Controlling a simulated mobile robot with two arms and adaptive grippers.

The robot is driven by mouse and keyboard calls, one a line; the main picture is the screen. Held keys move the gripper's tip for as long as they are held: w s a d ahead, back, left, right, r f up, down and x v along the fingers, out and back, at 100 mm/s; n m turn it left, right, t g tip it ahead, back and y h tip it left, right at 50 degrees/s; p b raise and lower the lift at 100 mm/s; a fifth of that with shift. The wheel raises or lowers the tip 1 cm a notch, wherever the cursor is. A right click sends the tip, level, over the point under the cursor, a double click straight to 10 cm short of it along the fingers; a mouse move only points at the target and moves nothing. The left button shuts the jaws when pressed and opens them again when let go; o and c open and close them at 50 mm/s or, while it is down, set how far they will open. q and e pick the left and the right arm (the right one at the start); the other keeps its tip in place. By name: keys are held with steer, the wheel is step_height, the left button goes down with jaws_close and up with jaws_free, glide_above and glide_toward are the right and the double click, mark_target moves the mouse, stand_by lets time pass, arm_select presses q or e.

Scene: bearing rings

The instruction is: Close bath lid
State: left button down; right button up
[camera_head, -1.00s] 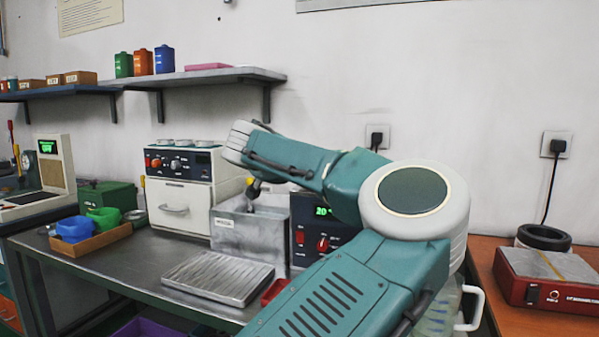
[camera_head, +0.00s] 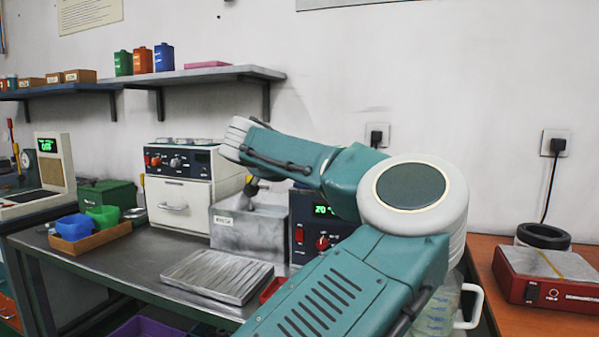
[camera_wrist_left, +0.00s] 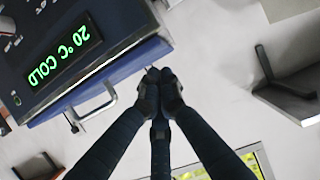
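The bath (camera_head: 312,228) is a dark box with a green "20" display, a red switch and a red knob, partly hidden behind my arm. In the left wrist view the bath (camera_wrist_left: 60,55) reads "20°C COLD" upside down. A blue edge strip there, apparently the lid (camera_wrist_left: 140,62), carries a silver handle (camera_wrist_left: 98,108). How far the lid stands open I cannot tell. My left gripper (camera_wrist_left: 158,75) has its dark fingertips together, empty, close beside the blue strip. My right gripper is out of view.
A grey metal tank (camera_head: 235,232) stands left of the bath. A ribbed metal plate (camera_head: 215,276) lies on the bench before it. A white oven-like box (camera_head: 178,200) is further left. A red device (camera_head: 550,285) sits on the wooden table at right.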

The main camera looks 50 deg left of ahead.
arm_select(q)
steer(key=s+d+f, duration=0.3)
steer(key=s+d, duration=0.1)
steer(key=s, duration=0.2)
steer(key=shift+s+f+b, duration=0.15)
steer(key=shift+s+b, duration=0.15)
steer(key=shift+b, duration=0.05)
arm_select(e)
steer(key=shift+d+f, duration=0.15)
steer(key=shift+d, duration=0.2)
arm_select(q)
steer(key=shift+d+f, duration=0.1)
steer(key=shift+d, duration=0.05)
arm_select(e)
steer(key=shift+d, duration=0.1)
